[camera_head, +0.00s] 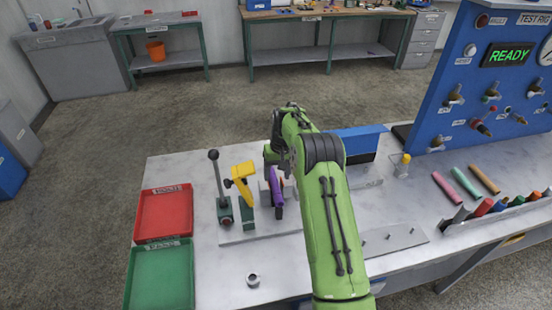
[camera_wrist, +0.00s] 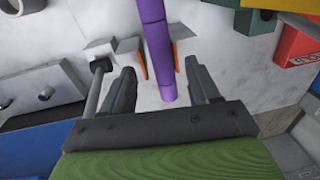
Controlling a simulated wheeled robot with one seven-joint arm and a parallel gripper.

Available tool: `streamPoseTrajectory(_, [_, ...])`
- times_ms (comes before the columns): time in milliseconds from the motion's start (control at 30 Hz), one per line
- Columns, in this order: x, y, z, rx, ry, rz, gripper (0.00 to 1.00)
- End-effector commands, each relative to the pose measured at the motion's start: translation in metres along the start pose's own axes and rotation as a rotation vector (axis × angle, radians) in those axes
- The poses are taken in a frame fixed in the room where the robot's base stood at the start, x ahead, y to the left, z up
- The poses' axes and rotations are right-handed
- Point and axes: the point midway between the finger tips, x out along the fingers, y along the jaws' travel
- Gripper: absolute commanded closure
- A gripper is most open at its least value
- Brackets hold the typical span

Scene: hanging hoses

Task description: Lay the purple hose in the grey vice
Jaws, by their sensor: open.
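The purple hose (camera_head: 277,192) stands out among the fixtures on the bench in the head view, just below my gripper (camera_head: 282,166). In the wrist view the purple hose (camera_wrist: 154,38) runs from the top edge down between the two orange-faced jaws of the grey vice (camera_wrist: 129,46). Its round end lies between the fingers of my gripper (camera_wrist: 162,88). The fingers are open, one on each side, with gaps to the hose. The grey vice (camera_head: 264,192) is partly hidden behind the hose in the head view. How deep the hose sits between the jaws is unclear.
A yellow fixture (camera_head: 243,172) and a black-knobbed lever (camera_head: 217,175) stand close left of the vice. Red (camera_head: 164,213) and green (camera_head: 162,277) trays lie further left. A blue test panel (camera_head: 480,85) and loose coloured hoses (camera_head: 466,182) are at right.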

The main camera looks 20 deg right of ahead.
Motion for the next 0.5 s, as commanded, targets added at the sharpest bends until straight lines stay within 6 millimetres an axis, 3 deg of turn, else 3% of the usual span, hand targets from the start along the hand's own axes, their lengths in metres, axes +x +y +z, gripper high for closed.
streamPoseTrajectory(300, [-0.093,-0.007,-0.001,-0.013,0.002,-0.006,0.40])
streamPoseTrajectory(500, [-0.124,-0.009,0.000,-0.016,-0.001,-0.008,0.40])
